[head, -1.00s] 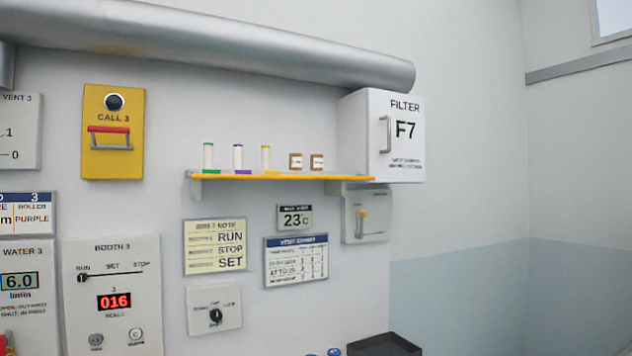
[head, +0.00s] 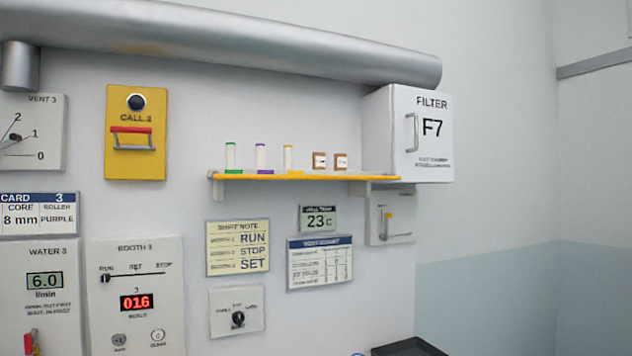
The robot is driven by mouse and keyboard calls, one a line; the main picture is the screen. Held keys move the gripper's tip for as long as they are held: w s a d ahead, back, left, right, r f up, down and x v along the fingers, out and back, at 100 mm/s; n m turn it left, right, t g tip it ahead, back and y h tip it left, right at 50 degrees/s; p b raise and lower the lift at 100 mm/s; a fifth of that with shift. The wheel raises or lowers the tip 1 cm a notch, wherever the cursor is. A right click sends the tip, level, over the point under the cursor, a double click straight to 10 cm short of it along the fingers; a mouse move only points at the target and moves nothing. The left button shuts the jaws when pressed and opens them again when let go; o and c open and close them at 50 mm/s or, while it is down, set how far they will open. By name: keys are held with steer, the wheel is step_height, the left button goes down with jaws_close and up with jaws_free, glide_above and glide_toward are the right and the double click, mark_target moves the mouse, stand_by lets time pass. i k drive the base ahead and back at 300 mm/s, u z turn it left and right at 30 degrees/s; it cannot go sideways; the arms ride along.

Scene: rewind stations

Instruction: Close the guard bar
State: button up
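A yellow panel marked CALL 3 (head: 136,165) hangs on the wall at upper left in the head view. It carries a dark round button (head: 136,102) near its top. A red bar (head: 131,130) on grey side arms sits below the button, standing out from the panel. The bar lies below the button, not across it. It looks like the guard bar, though no label says so. My gripper is not in view.
A white filter box (head: 424,160) and a thick grey pipe (head: 230,45) also stick out. The BOOTH 3 panel (head: 140,255) is below. A dark tray (head: 410,347) shows at the bottom.

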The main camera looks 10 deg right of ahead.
mark_target(216, 176)
steer(key=i, duration=0.9)
steer(key=z, duration=0.1)
steer(key=k, duration=0.9)
steer(key=u, duration=0.15)
steer(key=i, duration=0.75)
steer(key=z, duration=0.05)
